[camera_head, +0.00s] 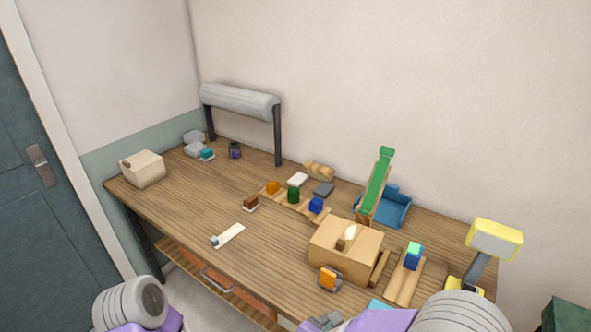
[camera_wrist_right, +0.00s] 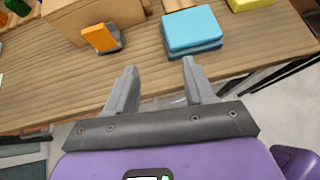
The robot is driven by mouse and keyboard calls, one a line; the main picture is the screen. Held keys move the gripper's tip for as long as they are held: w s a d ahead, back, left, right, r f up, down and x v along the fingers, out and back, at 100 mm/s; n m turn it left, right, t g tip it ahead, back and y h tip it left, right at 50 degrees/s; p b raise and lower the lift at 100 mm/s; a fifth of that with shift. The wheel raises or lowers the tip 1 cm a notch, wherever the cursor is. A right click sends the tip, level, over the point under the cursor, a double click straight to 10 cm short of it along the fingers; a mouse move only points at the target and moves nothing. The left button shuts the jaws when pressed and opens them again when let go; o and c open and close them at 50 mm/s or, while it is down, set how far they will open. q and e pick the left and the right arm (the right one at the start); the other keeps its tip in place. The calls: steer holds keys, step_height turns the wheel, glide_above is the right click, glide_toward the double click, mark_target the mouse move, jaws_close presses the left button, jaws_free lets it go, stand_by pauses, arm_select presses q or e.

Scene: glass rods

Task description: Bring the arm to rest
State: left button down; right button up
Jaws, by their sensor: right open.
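My right gripper (camera_wrist_right: 159,67) shows in the right wrist view with its two grey fingers apart and nothing between them. It hangs at the front edge of the wooden table (camera_wrist_right: 60,92), short of the things on it. In the head view the right gripper's grey fingers (camera_head: 323,322) are at the bottom edge, in front of the table (camera_head: 180,205). My left arm shows only as a grey and purple link at the bottom left of the head view; its gripper is out of view.
An orange block on a grey piece (camera_wrist_right: 101,38) and a light blue block (camera_wrist_right: 190,30) lie near the front edge. A cardboard-coloured box (camera_head: 345,262), a green ramp (camera_head: 376,185), a blue tray (camera_head: 397,210) and a yellow-framed stand (camera_head: 494,240) are to the right. The table's left front is mostly clear.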

steer(key=s+a+f+m+g+y, duration=0.1)
steer(key=s+f+m+g+y, duration=0.3)
steer(key=s+f+m+g, duration=0.45)
steer(key=s+f+m+g+y, duration=0.4)
steer(key=s+f+m, duration=0.15)
steer(key=f, duration=0.65)
steer(key=w+d+f+m+t+y, duration=0.1)
steer(key=f+m, duration=0.3)
steer(key=m, duration=0.4)
steer(key=w+f+m+t+y, duration=0.2)
steer(key=w+f+m+t, duration=0.1)
steer(key=m, duration=0.5)
steer(key=shift+w+d+f+m+t+y, duration=0.25)
steer(key=shift+d+f+m+t+y, duration=0.1)
steer(key=shift+f, duration=0.2)
